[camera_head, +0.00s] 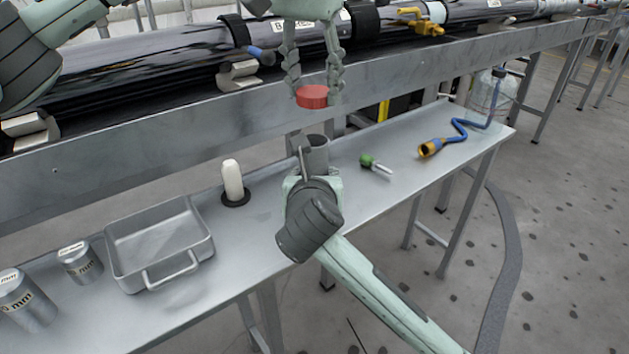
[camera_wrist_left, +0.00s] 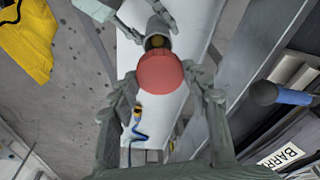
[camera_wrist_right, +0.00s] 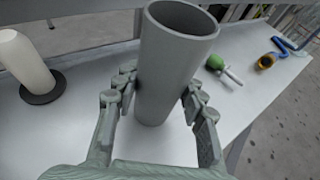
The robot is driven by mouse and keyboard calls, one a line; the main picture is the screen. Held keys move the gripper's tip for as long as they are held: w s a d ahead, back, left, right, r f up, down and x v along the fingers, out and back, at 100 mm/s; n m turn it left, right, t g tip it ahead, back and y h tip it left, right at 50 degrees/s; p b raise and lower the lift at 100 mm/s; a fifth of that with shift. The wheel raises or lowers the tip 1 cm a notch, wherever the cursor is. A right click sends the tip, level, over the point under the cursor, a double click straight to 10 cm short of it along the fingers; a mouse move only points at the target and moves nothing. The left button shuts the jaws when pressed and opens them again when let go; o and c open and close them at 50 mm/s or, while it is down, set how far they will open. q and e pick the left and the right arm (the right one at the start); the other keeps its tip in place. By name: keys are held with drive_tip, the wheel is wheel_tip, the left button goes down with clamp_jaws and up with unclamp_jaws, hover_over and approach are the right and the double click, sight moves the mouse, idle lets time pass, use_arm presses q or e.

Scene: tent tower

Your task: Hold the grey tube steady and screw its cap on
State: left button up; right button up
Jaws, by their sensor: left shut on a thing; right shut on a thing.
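The red cap (camera_head: 312,97) is held between the fingertips of my left gripper (camera_head: 313,90), above the tube and apart from it. The cap also shows in the left wrist view (camera_wrist_left: 160,73), with a finger on each side. The grey tube (camera_head: 317,155) stands upright over the table, and my right gripper (camera_head: 308,178) is shut around it. In the right wrist view the tube (camera_wrist_right: 172,70) has its open top facing up, with both fingers (camera_wrist_right: 160,92) against its sides. In the left wrist view the tube's open mouth (camera_wrist_left: 158,40) shows just beyond the cap.
On the metal table (camera_head: 265,240) are a grey tray (camera_head: 160,245), a white cylinder on a dark base (camera_head: 233,182), a green-handled tool (camera_head: 368,161), a yellow-ended blue hose (camera_head: 432,148) and two labelled metal cans (camera_head: 80,262). A long rail with dark tubes (camera_head: 160,70) runs behind.

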clamp_jaws()
use_arm(q)
hover_over(318, 159)
drive_tip(key=w, duration=0.2)
drive_tip(key=shift+w+a+f, duration=0.1)
drive_tip(key=shift+a+f, duration=0.1)
drive_tip(key=shift+f, duration=1.05)
drive_tip(key=shift+a+f, duration=0.15)
drive_tip(key=shift+f, duration=1.1)
drive_tip(key=shift+f, duration=0.85)
drive_tip(key=shift+f, duration=0.6)
